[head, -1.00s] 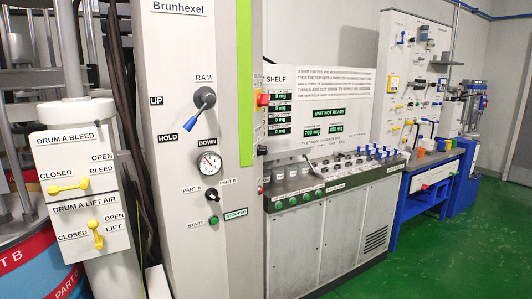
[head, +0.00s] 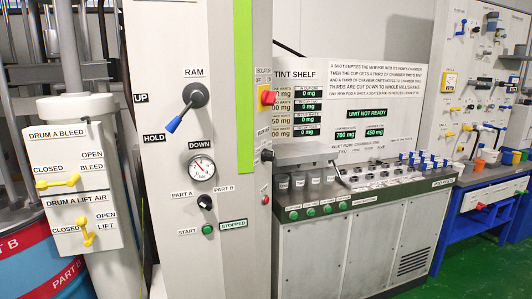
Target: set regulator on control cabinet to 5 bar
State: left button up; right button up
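The tall grey control cabinet (head: 170,262) stands in the middle left. I cannot tell which part is the regulator knob. A dark knob (head: 267,155) sticks out at the cabinet's right edge, its label unreadable. A black selector (head: 205,202) marked PART A and PART B is below the gauge. Neither of my grippers shows.
The RAM lever (head: 172,125) points down-left towards HOLD. A red and yellow isolator (head: 267,97) is on the cabinet's right edge. A green START button (head: 207,229) is beside a STOPPED display. Drum A valves with yellow handles (head: 58,182) are left; the tint shelf bench (head: 330,250) is right.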

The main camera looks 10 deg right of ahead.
aim_at(267, 155)
jog(key=i+l+u, duration=0.15)
jog(key=l, duration=0.9)
jog(key=l+u, duration=0.15)
jog(key=l, duration=0.95)
jog(key=i, duration=0.05)
